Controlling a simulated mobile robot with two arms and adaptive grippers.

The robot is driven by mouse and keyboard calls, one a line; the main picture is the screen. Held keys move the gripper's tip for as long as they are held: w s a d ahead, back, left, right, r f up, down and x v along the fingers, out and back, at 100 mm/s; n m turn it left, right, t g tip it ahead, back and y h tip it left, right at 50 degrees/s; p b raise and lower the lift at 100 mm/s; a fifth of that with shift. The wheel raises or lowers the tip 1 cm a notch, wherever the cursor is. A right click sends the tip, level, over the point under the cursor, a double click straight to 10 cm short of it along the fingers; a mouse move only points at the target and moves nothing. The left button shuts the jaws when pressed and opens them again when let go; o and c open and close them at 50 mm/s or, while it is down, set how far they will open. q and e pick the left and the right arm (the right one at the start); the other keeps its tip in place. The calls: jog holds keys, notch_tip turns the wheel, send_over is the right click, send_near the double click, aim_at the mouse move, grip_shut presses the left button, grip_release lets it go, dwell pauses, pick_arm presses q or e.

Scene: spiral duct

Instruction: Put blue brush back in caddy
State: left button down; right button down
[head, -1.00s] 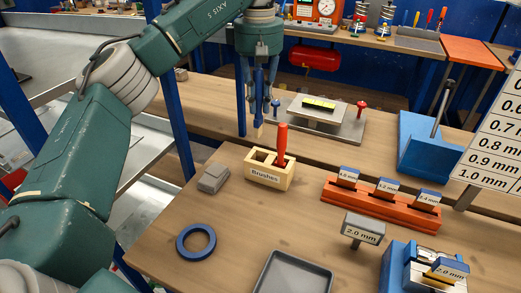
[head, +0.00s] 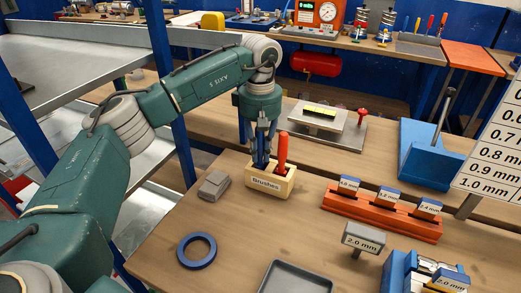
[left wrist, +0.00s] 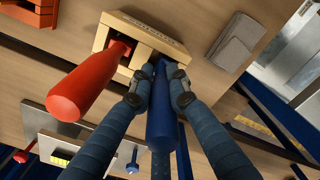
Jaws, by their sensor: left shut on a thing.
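The wooden caddy labelled "Brushes" (head: 268,182) stands on the workbench; it also shows in the left wrist view (left wrist: 118,25). A red brush (head: 282,152) stands in its right compartment, handle up. My left gripper (head: 261,160) is shut on the blue brush (left wrist: 161,120) and holds it about upright at the caddy's left compartment. The brush's lower end is hidden by the fingers and the caddy, so I cannot tell how deep it sits. My right gripper is not in view.
A grey block (head: 214,184) lies just left of the caddy. A blue ring (head: 196,250) and a grey tray (head: 297,279) lie nearer. An orange rack (head: 382,211) with labelled tags stands to the right. Bare bench lies between the ring and the rack.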

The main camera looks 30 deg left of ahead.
pick_arm(q)
jog(key=shift+f, duration=0.15)
jog(key=c, duration=2)
grip_release()
jog(key=shift+r, duration=0.3)
notch_tip(320, 180, up, 12)
jog(key=shift+f+b, duration=0.1)
jog(key=shift+b, duration=0.35)
